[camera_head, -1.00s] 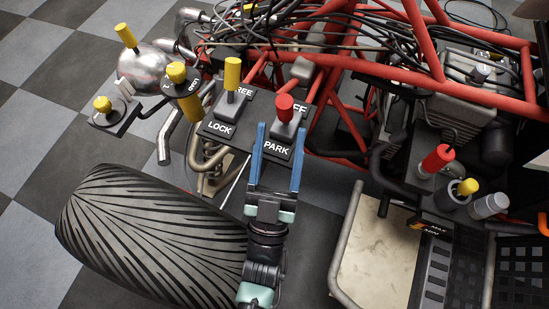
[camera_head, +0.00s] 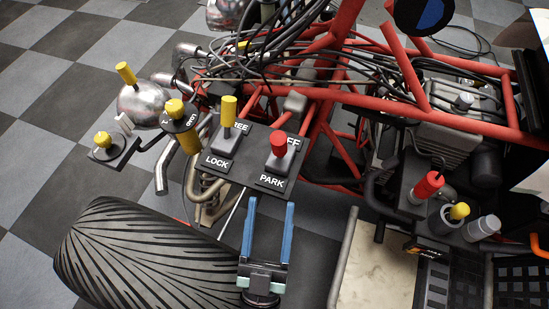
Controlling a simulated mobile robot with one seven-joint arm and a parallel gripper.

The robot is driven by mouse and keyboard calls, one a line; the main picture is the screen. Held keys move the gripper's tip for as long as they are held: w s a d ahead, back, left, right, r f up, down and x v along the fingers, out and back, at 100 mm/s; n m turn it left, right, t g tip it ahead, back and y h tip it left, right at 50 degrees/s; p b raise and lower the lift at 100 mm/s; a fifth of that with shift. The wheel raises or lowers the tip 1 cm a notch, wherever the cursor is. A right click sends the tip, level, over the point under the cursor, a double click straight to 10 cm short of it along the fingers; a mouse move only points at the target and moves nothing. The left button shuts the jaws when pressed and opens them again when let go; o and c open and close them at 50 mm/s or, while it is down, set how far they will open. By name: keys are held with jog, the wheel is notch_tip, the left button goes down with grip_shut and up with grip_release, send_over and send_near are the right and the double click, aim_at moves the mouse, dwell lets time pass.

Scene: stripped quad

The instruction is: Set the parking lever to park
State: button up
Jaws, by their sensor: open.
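The parking lever (camera_head: 279,146) has a red knob and stands on a dark panel between the labels PARK and a partly hidden one ending in FF. It stands roughly upright, leaning slightly toward the far side, nearer the FF label. The PARK label (camera_head: 271,182) is on the near edge of the panel. My gripper (camera_head: 269,205) is open and empty, with two blue fingers pointing up the picture. It is below the panel in the picture, apart from the red knob.
A yellow-knobbed lever (camera_head: 228,112) marked LOCK stands just left of the red one. More yellow knobs are further left. A big black tyre (camera_head: 150,250) lies at lower left. Red frame tubes (camera_head: 450,122) and cables are behind. Another red knob (camera_head: 428,184) is at right.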

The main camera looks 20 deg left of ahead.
aim_at(280, 144)
notch_tip(280, 144, up, 6)
jog(key=w+g+h+p, duration=0.15)
jog(key=g+p, duration=0.45)
jog(key=p, duration=0.6)
jog(key=shift+h, duration=0.25)
jog(key=w+a, duration=0.1)
jog(key=w, duration=0.3)
jog(key=w+a+b, duration=0.1)
jog(key=w, duration=0.6)
jog(key=shift+w+a+r+b, duration=0.2)
jog(key=shift+w+a+b, duration=0.15)
jog(key=shift+a, duration=0.05)
jog(key=shift+c, duration=0.3)
grip_shut()
